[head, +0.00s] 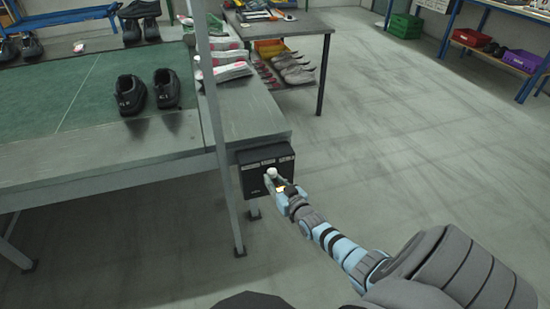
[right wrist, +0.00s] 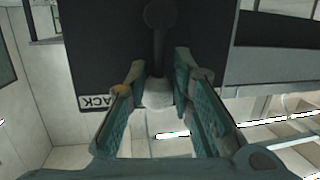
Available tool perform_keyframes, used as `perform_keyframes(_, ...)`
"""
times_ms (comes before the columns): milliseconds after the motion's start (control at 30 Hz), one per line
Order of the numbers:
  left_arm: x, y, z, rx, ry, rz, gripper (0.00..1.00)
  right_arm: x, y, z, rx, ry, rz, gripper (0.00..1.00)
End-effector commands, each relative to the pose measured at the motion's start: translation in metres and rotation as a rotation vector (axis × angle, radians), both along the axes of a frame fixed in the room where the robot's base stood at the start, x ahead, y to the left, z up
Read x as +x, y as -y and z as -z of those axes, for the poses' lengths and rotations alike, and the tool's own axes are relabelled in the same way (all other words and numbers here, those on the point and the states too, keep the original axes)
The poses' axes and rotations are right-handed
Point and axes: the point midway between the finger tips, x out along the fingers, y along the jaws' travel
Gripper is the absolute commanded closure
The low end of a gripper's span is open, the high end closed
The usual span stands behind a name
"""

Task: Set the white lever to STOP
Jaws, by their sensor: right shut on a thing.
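The white lever (head: 271,172) sits on the front of a black control box (head: 250,180) at the end of the conveyor bench. My right gripper (head: 277,184) is at the box, shut on the lever's knob. In the right wrist view the pale knob (right wrist: 158,93) lies between the two teal fingers, at the end of a dark stem (right wrist: 159,45). Labels along the box's top are too small to read in the head view. My left gripper is not in view.
A grey metal post (head: 214,120) rises just left of the box. The bench (head: 100,160) carries a green mat (head: 60,95) and black shoes (head: 130,95). A side table (head: 300,22) with more shoes below stands behind. The floor to the right is clear.

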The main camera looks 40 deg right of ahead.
Motion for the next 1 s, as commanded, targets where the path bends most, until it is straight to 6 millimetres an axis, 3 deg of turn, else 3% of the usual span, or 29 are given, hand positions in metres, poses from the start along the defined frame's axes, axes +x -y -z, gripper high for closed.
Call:
perform_keyframes(167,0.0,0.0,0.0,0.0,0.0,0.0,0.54,0.002,0.0,-0.004,-0.001,0.012,-0.001,1.0)
perform_keyframes(200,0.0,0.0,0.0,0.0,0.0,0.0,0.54,0.002,0.0,-0.004,-0.001,0.012,-0.001,0.72)
perform_keyframes(333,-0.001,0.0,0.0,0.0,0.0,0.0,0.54,0.002,0.0,-0.003,-0.001,0.009,-0.001,0.54)
perform_keyframes(733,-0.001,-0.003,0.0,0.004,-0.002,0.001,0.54,-0.007,0.0,-0.002,-0.001,0.005,0.003,0.54)
perform_keyframes(1000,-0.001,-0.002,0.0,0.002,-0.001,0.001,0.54,-0.056,-0.012,-0.01,0.002,0.004,-0.003,0.54)
